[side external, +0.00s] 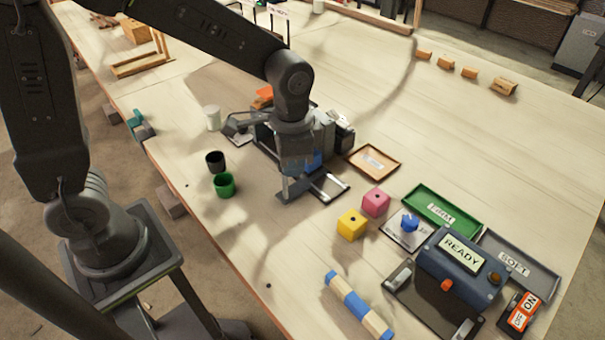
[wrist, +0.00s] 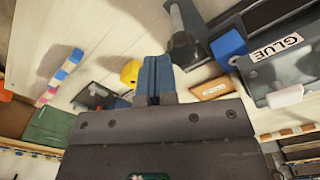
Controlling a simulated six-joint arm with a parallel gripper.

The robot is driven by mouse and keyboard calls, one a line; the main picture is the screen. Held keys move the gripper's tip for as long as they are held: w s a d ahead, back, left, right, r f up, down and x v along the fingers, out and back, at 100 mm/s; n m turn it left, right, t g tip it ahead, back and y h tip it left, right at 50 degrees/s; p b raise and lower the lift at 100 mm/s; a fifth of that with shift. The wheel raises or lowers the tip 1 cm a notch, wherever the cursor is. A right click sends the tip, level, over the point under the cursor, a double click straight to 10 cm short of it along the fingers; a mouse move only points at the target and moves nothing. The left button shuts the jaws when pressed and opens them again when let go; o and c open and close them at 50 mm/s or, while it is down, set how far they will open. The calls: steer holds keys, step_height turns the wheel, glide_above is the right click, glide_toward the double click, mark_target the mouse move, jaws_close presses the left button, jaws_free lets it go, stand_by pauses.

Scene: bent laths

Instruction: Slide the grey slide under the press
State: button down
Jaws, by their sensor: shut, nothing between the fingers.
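My gripper (side external: 287,194) is shut and empty, low over the table beside the grey machine (side external: 325,128). Its fingers (wrist: 152,76) are pressed together in the wrist view. A dark grey piece with pale metal edges (side external: 329,186), likely the slide, lies just right of the fingers and in front of the machine; the arm hides part of this area. It appears to show as a dark piece in the wrist view (wrist: 188,50), apart from the fingers. The machine carries a GLUE label (wrist: 275,48) and a blue part (wrist: 229,46); whether it is the press I cannot tell.
A wooden tray (side external: 374,161), pink cube (side external: 376,202) and yellow cube (side external: 351,224) lie to the right. A blue READY box (side external: 455,263) and a green tray (side external: 442,209) stand farther right. Black (side external: 215,161) and green (side external: 224,185) cups stand left. The front table is mostly clear.

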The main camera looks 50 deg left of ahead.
steer(key=shift+a, duration=5.3)
step_height(320, 180, up, 6)
steer(key=d, duration=0.1)
steer(key=shift+d+r, duration=0.1)
steer(key=shift+d, duration=0.05)
steer(key=s+d+r+n+t, duration=0.1)
steer(key=s+r+n+t, duration=0.1)
steer(key=s, duration=0.4)
steer(key=s+d+r+n+t, duration=0.1)
steer(key=s+r+n+t, duration=0.1)
steer(key=s, duration=0.4)
steer(key=shift+r+n+t, duration=0.4)
steer(key=shift+n+t, duration=0.4)
steer(key=shift+n, duration=0.2)
